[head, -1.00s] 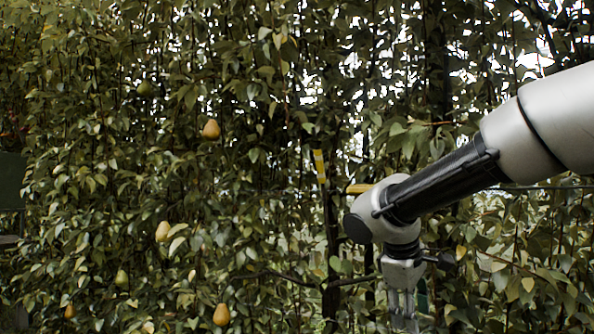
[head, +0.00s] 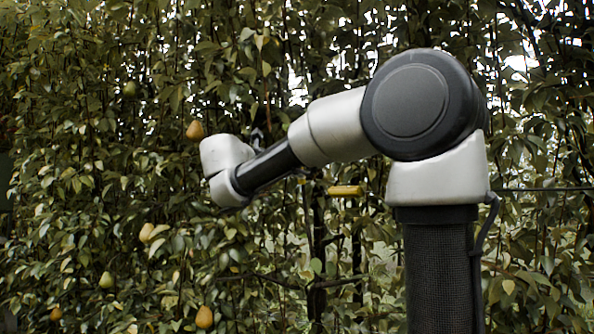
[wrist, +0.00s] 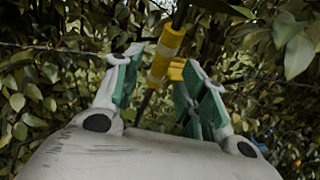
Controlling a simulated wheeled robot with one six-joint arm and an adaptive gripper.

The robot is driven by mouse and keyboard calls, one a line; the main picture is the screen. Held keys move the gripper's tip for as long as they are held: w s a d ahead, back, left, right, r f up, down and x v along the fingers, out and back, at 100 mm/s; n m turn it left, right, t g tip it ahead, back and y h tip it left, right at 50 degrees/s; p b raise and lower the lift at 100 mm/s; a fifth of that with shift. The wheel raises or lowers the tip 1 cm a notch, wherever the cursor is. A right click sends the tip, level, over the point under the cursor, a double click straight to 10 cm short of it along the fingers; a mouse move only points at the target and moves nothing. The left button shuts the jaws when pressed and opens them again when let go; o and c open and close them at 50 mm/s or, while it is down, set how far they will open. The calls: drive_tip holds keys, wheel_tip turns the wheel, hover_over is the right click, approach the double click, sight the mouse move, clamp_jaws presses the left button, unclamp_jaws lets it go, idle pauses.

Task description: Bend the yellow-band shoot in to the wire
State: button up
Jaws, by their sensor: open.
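In the wrist view my gripper (wrist: 161,62) is open, its two green-padded fingers apart. The shoot (wrist: 146,102) is a thin dark stem, tilted, that shows between the fingers. Its yellow band (wrist: 168,43) has a paler stripe and shows at the fingertips. I cannot tell whether either pad touches the shoot. In the head view my arm hides the band, and my gripper is not clearly visible. The wire (head: 545,188) is a thin dark horizontal line at right in the head view. A short yellow bar (head: 345,190) lies level near its line, left of my arm's column.
Dense leaves fill the background. Pears hang at left, one (head: 195,131) close beside my wrist and another (head: 204,317) low down. Large leaves (wrist: 292,42) crowd the upper right of the wrist view. A dark trunk (head: 318,240) stands below my forearm.

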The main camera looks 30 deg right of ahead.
drive_tip(key=x, duration=0.5)
drive_tip(key=shift+w+d, duration=0.1)
drive_tip(key=shift+d, duration=0.2)
clamp_jaws()
